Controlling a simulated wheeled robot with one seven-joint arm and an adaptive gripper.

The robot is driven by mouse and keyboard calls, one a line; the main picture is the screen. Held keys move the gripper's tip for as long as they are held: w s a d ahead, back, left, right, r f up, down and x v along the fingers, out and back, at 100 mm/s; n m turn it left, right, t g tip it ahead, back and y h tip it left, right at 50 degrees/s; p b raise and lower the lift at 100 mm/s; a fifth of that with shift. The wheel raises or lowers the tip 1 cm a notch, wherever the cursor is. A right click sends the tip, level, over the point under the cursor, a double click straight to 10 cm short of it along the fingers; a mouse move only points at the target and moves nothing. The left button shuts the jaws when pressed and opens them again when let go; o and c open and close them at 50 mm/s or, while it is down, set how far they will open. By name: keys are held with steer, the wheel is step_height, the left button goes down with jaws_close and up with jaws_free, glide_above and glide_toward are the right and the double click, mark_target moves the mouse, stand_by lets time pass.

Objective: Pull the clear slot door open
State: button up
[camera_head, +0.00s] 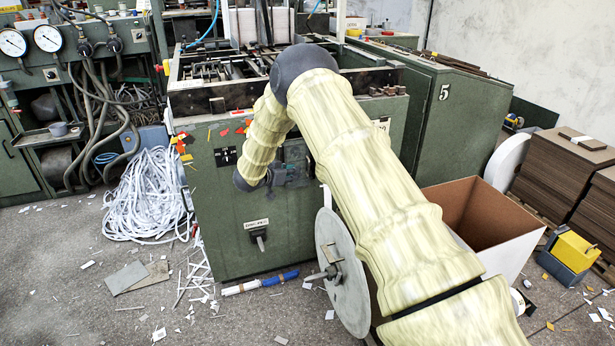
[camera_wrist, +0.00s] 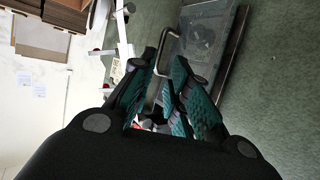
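The clear slot door (camera_wrist: 207,38) shows in the wrist view as a see-through panel in a dark frame on the green machine face, with a round shape visible behind it. Its grey bar handle (camera_wrist: 168,34) bends down between my fingertips. My gripper (camera_wrist: 165,62) has teal finger pads set apart, with a gap between them; the handle's lower end lies in or just beyond that gap. I cannot tell whether a finger touches it. The door looks closed. In the camera_head view my gripper (camera_head: 286,174) is small and dark against the machine front, and my forearm partly hides the door area.
The green machine (camera_head: 245,185) has a lever switch (camera_head: 258,238) below the gripper. An open cardboard box (camera_head: 510,250) and stacked board (camera_head: 565,165) stand right. White strips (camera_head: 150,195) and scraps litter the floor at left. A blue-and-white roll (camera_head: 260,283) lies before the machine.

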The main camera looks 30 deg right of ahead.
steer(key=x, duration=1)
steer(key=shift+w+d+b, duration=0.2)
steer(key=shift+d+b, duration=0.1)
steer(key=shift+f, duration=0.15)
jaws_close()
